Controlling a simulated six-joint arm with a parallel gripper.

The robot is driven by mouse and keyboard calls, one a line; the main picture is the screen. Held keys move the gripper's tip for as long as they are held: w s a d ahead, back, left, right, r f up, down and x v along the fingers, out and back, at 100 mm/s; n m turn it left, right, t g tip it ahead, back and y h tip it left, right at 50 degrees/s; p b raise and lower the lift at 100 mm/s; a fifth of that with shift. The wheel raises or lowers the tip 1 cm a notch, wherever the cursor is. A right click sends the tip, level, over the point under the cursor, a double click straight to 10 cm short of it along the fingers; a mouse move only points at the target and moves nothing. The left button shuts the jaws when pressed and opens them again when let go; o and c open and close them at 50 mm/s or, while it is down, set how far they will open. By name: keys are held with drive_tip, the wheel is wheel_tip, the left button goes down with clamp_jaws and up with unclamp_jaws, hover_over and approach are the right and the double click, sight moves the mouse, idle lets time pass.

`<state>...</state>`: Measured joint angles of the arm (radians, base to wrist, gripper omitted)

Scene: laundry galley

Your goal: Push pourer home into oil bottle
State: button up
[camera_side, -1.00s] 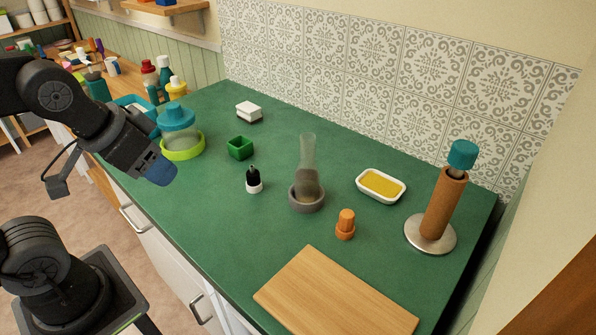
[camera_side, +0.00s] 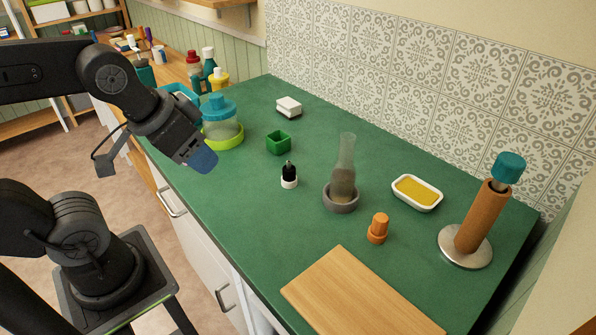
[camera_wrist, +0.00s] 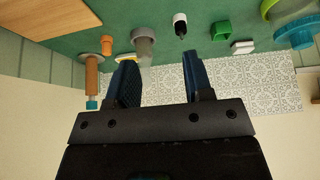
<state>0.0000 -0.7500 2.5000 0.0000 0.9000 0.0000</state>
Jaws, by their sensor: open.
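The clear, narrow-necked oil bottle (camera_side: 346,160) stands upright in a round grey holder (camera_side: 341,204) on the green counter. Its lower part is hidden by the holder, and no pourer shows in its mouth. What looks like the pourer, black with a thin tip (camera_side: 289,170), stands upright on a white base left of the bottle. My gripper (camera_side: 203,160) is in the air to the left of both, apart from them. In the wrist view its two dark blue fingers (camera_wrist: 162,78) are spread and empty; the bottle (camera_wrist: 144,46) and pourer (camera_wrist: 180,25) appear beyond them.
A wooden board (camera_side: 360,295) lies in front. An orange piece (camera_side: 378,228), a yellow-filled dish (camera_side: 417,193) and a brown roll on a stand (camera_side: 475,222) are right of the bottle. A green box (camera_side: 278,142), white block (camera_side: 289,106) and teal-lidded jar (camera_side: 221,117) stand left.

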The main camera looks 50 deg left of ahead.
idle(0.6)
drive_tip(key=shift+o, duration=0.6)
drive_tip(key=g, duration=0.6)
hover_over(289, 162)
wheel_tip(289, 162, down, 8)
drive_tip(key=shift+s, duration=0.15)
drive_tip(key=shift+w+f, duration=0.2)
drive_tip(key=shift+f, duration=4.5)
drive_tip(key=shift+c, duration=0.3)
clamp_jaws()
